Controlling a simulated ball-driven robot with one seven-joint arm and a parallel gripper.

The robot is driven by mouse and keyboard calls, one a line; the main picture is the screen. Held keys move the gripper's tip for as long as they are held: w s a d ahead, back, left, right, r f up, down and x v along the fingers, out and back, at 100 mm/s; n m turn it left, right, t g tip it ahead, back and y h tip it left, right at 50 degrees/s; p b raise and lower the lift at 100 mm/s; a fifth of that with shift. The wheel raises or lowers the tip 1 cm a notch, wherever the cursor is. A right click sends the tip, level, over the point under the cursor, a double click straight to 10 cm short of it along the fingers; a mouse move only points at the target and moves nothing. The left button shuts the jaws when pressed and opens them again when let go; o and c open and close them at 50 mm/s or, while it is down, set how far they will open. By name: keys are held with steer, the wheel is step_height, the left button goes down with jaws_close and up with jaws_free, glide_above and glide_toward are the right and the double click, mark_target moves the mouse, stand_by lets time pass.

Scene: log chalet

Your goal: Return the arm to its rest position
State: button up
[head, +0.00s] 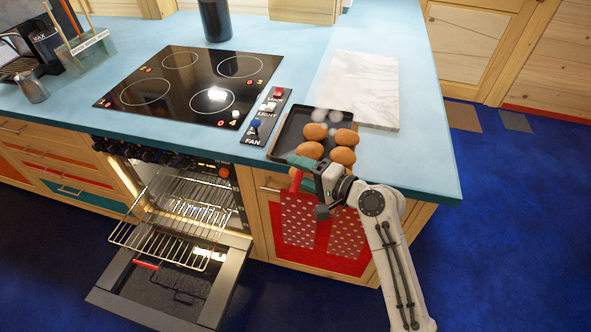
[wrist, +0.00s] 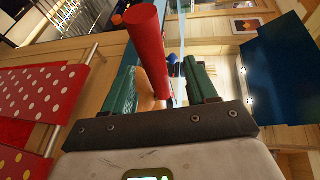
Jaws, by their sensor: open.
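My arm (head: 385,240) reaches up from the lower right in the head view, bent at the wrist beside the counter's front edge. My gripper (head: 300,163) is open, its green fingers near the front of a dark tray (head: 283,146). In the wrist view the two green fingers of my gripper (wrist: 165,88) stand apart. A red cylinder (wrist: 148,45) shows between and above them; I cannot tell whether it touches either finger. A short red piece (head: 296,180) shows just below the fingers in the head view.
Several brown rolls (head: 343,156) lie on the tray. A marble board (head: 362,88) and a black cooktop (head: 190,85) are on the blue counter. Dotted red cloths (head: 298,218) hang below my gripper. The oven door (head: 170,285) is down, with a rack (head: 175,235) pulled out.

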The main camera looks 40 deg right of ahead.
steer(key=b+v, duration=0.1)
steer(key=v, duration=0.8)
steer(key=s+a+f+n+g, duration=0.8)
steer(key=s+f, duration=0.1)
steer(key=f, duration=0.3)
steer(key=s+d+f+n+g+h, duration=0.1)
steer(key=s+n+g+h, duration=0.1)
steer(key=s, duration=0.4)
steer(key=s+f+n+g+h, duration=0.2)
steer(key=s+n+g, duration=0.2)
steer(key=s, duration=0.2)
steer(key=shift+d+f+h, duration=0.3)
steer(key=shift+d, duration=0.1)
